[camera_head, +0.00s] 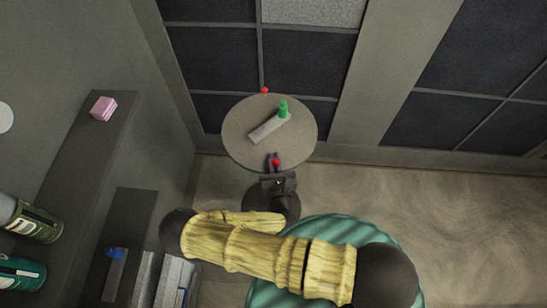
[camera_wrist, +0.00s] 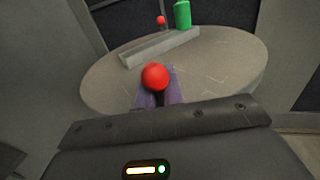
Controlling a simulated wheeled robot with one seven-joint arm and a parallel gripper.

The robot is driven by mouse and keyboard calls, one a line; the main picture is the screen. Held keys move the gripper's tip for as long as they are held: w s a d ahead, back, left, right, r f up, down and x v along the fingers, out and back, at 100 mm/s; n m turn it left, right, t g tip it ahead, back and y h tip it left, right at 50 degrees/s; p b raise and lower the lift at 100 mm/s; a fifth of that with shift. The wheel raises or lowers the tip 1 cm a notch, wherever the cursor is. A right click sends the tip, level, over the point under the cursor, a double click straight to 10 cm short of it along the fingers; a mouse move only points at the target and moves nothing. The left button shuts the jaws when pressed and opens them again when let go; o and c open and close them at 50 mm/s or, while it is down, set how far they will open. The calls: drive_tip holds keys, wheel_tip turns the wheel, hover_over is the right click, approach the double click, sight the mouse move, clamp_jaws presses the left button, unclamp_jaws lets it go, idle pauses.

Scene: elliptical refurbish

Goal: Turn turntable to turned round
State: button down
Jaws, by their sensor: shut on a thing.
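The turntable (camera_head: 240,141) is a round grey-beige disc in the middle of the head view; it also fills much of the wrist view (camera_wrist: 215,72). A grey bar (camera_head: 268,127) lies on it, with a green cylinder (camera_head: 283,109) at the bar's right end. One red ball (camera_head: 265,90) is at the far rim. Another red ball (camera_head: 276,162) is at the near rim, where my gripper (camera_head: 274,157) is. In the wrist view my purple fingers (camera_wrist: 158,99) are shut on this near red ball (camera_wrist: 155,76). What holds the ball to the rim is hidden.
A dark shelf (camera_head: 76,150) with a pink block (camera_head: 103,108) stands to the left. Green canisters (camera_head: 35,222) are at the lower left. A panelled wall (camera_head: 210,55) stands close behind the turntable. Open floor (camera_head: 450,210) lies to the right.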

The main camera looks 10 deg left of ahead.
drive_tip(key=shift+w+r, duration=0.1)
drive_tip(key=shift+r, duration=0.25)
drive_tip(key=c, duration=1.5)
unclamp_jaws()
drive_tip(key=shift+s+d+f, duration=0.1)
drive_tip(key=shift+s+f, duration=0.05)
drive_tip(key=shift+s, duration=0.1)
drive_tip(key=shift+b+v, duration=1.3)
drive_tip(key=shift+v, duration=4.5)
drive_tip(key=shift+f, duration=0.1)
